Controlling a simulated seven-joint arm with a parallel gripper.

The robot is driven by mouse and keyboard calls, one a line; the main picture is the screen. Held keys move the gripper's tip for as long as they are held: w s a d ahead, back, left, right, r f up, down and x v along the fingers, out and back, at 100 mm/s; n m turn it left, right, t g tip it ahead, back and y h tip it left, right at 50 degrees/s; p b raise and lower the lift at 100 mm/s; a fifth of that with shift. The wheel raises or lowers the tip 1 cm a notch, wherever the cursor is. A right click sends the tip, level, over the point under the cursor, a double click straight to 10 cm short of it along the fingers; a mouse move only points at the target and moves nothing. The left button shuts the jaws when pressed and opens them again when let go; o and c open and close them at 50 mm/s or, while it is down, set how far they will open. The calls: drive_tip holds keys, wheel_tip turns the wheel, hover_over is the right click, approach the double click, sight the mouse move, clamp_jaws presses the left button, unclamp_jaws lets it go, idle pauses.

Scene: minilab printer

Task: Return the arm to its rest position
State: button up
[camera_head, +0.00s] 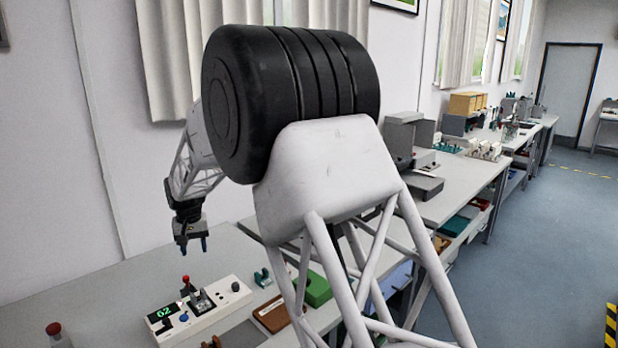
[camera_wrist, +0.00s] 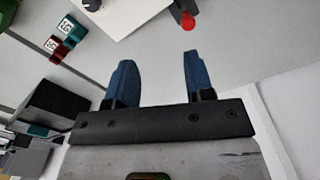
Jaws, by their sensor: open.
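My gripper (camera_head: 192,246) hangs at the end of my arm above the far left part of the grey workbench in the head view. Its fingers point down. In the wrist view my gripper (camera_wrist: 153,72) shows two blue fingertips held apart, with only bare bench surface between them. It holds nothing. My own large black joint and white lattice link fill the middle of the head view and hide part of the bench.
A white device (camera_head: 205,311) with a green "62" display, knobs and a red-topped lever (camera_wrist: 187,20) stands below my gripper. A green box (camera_head: 317,289) and a brown tray (camera_head: 271,314) lie to its right. A grey machine (camera_head: 408,140) stands farther back. The wall is close behind.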

drive_tip(key=s+d+r+m, duration=0.1)
drive_tip(key=s+d+r, duration=0.4)
drive_tip(key=d, duration=0.6)
drive_tip(key=s+d+r+t, duration=0.1)
drive_tip(key=s+d+r, duration=0.45)
drive_tip(key=d, duration=0.65)
drive_tip(key=s+d+r+m, duration=0.1)
drive_tip(key=s+d+r, duration=0.45)
drive_tip(key=d, duration=0.55)
drive_tip(key=s+d+f, duration=0.1)
drive_tip(key=s+d, duration=0.5)
drive_tip(key=s, duration=0.4)
drive_tip(key=s+d+f+m+t, duration=0.1)
drive_tip(key=s+d+f, duration=0.1)
drive_tip(key=s+d, duration=0.5)
drive_tip(key=s+d+f+m, duration=0.1)
drive_tip(key=s+d, duration=0.5)
drive_tip(key=s, duration=0.6)
drive_tip(key=shift+s+d+f, duration=0.15)
drive_tip(key=shift+s+f, duration=0.15)
drive_tip(key=shift+f, duration=0.2)
